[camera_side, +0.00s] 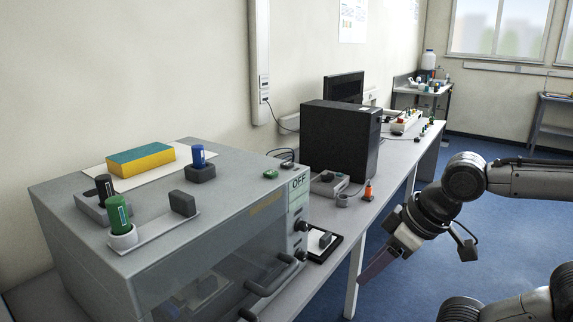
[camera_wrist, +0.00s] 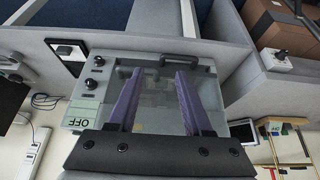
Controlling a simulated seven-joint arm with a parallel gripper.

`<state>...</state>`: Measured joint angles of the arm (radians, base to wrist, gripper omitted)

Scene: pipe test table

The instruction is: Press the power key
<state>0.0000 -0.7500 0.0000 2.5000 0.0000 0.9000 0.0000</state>
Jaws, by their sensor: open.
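A grey box-shaped machine (camera_side: 235,235) stands on the bench at the left in the side view. Its front has a display reading OFF (camera_side: 299,182), two dark knobs and a glass door. A small green round button (camera_side: 270,174) sits on its top near the display. I cannot tell for sure which part is the power key. My gripper (camera_side: 366,279) is out in front of the bench, to the right of the machine and apart from it. In the wrist view my gripper (camera_wrist: 160,73) has its purple fingers spread and empty, with the machine (camera_wrist: 150,122) beyond, OFF display at lower left.
A dark tray with a grey block (camera_side: 324,242) lies beside the machine. Blue floor (camera_side: 500,250) in front is open.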

